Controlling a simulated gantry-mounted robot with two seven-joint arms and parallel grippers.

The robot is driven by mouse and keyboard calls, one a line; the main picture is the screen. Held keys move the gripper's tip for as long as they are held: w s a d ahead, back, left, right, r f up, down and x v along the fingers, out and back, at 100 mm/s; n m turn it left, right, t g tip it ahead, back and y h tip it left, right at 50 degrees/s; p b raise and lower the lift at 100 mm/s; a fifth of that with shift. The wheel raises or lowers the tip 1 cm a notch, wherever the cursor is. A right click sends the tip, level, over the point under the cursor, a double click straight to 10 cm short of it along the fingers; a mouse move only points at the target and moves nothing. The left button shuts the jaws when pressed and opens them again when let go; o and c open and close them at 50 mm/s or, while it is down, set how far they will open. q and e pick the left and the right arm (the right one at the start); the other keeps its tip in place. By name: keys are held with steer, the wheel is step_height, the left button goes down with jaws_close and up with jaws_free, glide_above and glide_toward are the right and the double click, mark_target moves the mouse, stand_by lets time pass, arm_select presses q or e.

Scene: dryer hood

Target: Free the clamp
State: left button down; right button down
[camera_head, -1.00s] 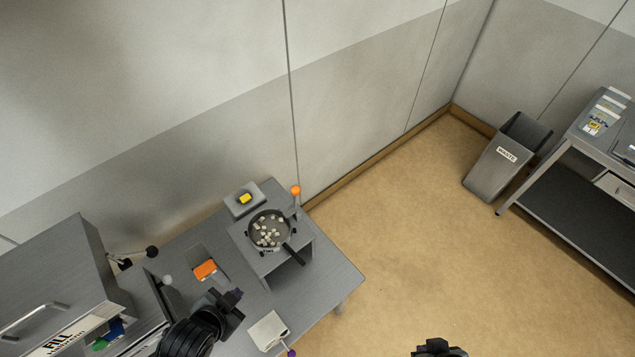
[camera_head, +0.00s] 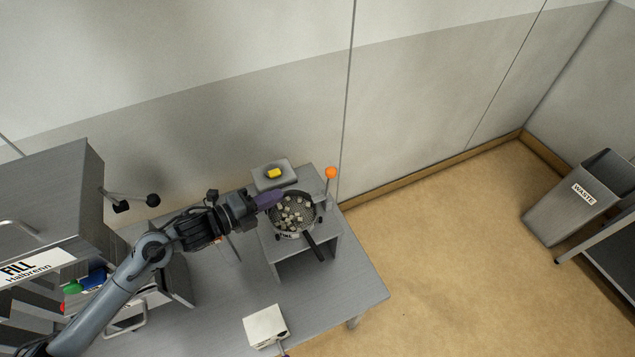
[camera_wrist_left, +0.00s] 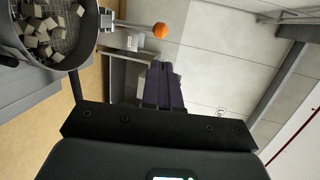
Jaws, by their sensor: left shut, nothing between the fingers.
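The clamp appears to be the lever with an orange ball (camera_head: 331,173) standing behind the right side of the round pan (camera_head: 294,212); its jaw cannot be made out. The orange ball (camera_wrist_left: 160,30) also shows in the left wrist view, beyond my fingertips. The pan holds several pale cubes and sits on a small grey stand (camera_head: 308,262). My left gripper (camera_head: 271,198) is shut and empty at the pan's upper left rim, apparently above it. Its dark fingers (camera_wrist_left: 164,88) are together in the left wrist view. My right gripper is out of view.
A grey box with a yellow button (camera_head: 274,173) stands just behind my left gripper. A white box (camera_head: 265,326) lies near the table's front edge. A cabinet marked FILL (camera_head: 45,205) is at left, and a waste bin (camera_head: 577,200) stands on the floor at right.

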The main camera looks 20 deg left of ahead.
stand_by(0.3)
arm_select(q)
steer(key=shift+w, duration=0.1)
steer(key=p, duration=0.2)
glide_toward(327, 174)
steer(key=x, duration=0.5)
steer(key=shift+w, duration=0.15)
steer(key=shift+p+x, duration=0.3)
steer(key=shift+x, duration=0.55)
steer(key=shift+f, duration=0.1)
